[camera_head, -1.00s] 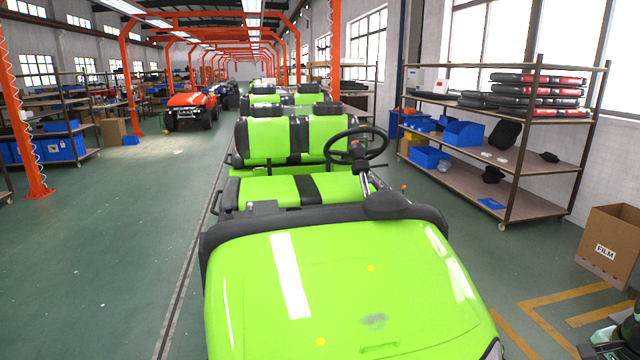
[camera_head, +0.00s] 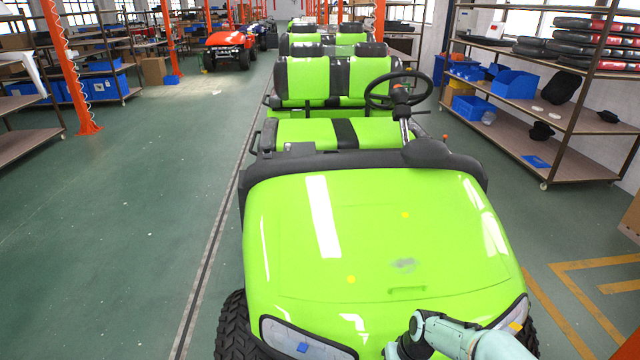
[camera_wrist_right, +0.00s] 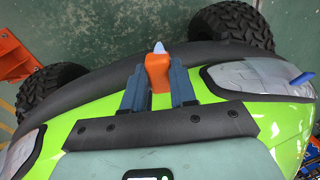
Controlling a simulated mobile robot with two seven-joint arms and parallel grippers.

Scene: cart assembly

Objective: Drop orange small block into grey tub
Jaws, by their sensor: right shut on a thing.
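In the right wrist view, the small orange block (camera_wrist_right: 157,72) is between the two blue fingers of my right gripper (camera_wrist_right: 158,80). The gripper is shut on it, and a pale bluish tip shows just beyond the block. The block is over the cart's black front bumper. In the head view, my right arm reaches in at the bottom right, over the front of the green cart (camera_head: 375,230); its fingers and the block are out of that picture. No grey tub can be made out. My left gripper is not in view.
The cart has a headlight (camera_head: 305,340) with a small blue piece (camera_head: 303,347) on it. An orange piece (camera_head: 515,327) lies at the other headlight. A shelf rack (camera_head: 560,125) with blue bins stands at the right. The floor left of the cart is clear.

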